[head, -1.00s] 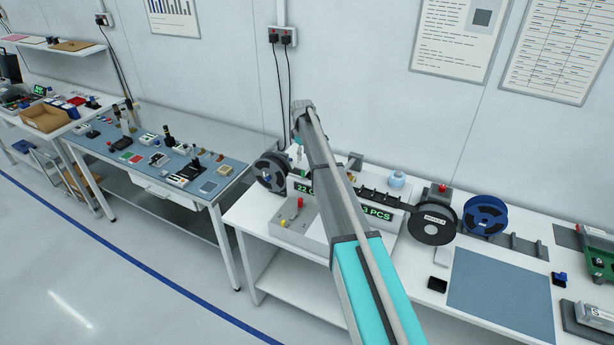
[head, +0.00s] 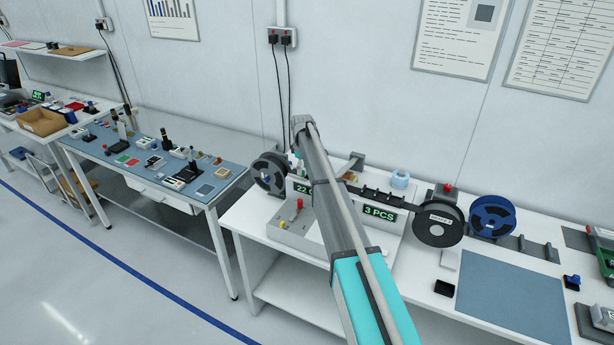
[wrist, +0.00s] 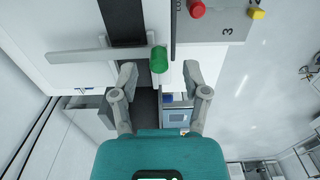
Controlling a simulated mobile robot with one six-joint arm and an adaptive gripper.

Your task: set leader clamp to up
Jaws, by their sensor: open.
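The test handler (head: 290,236) stands on a white bench, partly hidden behind my arm. In the wrist view a green knob (wrist: 158,60) sits at the end of a flat grey lever (wrist: 95,56). I take this lever to be the leader clamp, but no label on it can be read. My gripper (wrist: 158,74) is open, its fingers on either side of the knob's near end, with gaps showing on both sides. Nothing is held. In the head view my gripper is hidden behind my arm.
A red knob (wrist: 196,9) and a yellow knob (wrist: 257,14) stand on the handler close to my gripper. Reels flank the handler: a dark one (head: 272,173) at left, a black one (head: 437,222) at right. A blue mat (head: 515,300) lies clear on the bench.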

